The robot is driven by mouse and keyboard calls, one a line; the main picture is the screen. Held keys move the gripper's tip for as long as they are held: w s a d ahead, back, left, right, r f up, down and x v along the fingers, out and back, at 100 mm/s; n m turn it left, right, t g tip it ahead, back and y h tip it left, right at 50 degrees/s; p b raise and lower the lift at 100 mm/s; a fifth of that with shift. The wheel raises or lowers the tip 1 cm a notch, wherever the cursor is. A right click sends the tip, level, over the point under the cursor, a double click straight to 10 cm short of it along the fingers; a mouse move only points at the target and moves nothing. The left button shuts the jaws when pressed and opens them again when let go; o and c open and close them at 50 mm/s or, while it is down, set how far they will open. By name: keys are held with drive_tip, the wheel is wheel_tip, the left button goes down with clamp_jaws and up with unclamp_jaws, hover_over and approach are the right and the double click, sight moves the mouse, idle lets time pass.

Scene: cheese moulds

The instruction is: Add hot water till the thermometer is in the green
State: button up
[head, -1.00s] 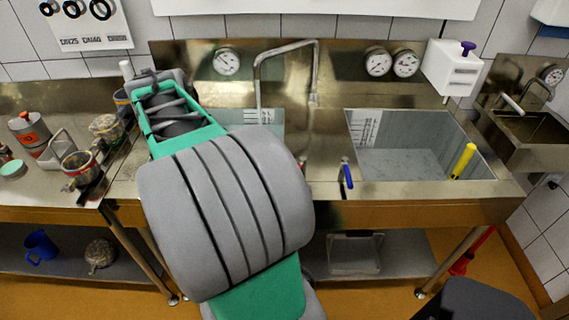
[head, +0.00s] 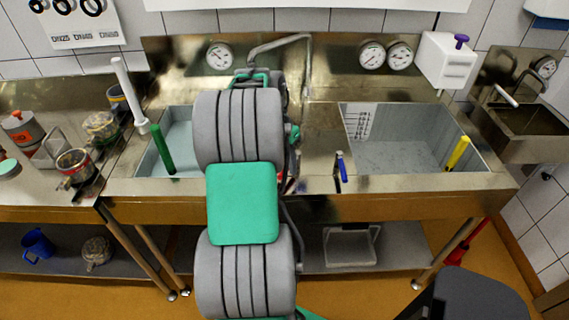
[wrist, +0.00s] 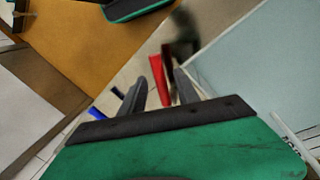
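My gripper (wrist: 161,82) is open in the wrist view, with a red lever (wrist: 157,77) showing between its fingers; I cannot tell whether they touch it. A blue lever (wrist: 118,92) shows beside the left finger; it is also on the counter between the basins in the head view (head: 341,168). My arm hides my gripper and most of the red lever in the head view. Round dial gauges stand on the back panel: one at left (head: 220,56), two at right (head: 372,56) (head: 400,56). Their readings are too small to tell. A metal swivel spout (head: 280,42) is partly hidden.
The left basin (head: 183,118) holds a green stick (head: 162,149); the right basin (head: 420,115) holds a yellow stick (head: 458,152). A white upright rod (head: 130,92) stands at left. Pots and cups crowd the left counter. A white dispenser (head: 445,61) hangs at right.

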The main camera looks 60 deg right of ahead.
clamp_jaws()
idle(1.4)
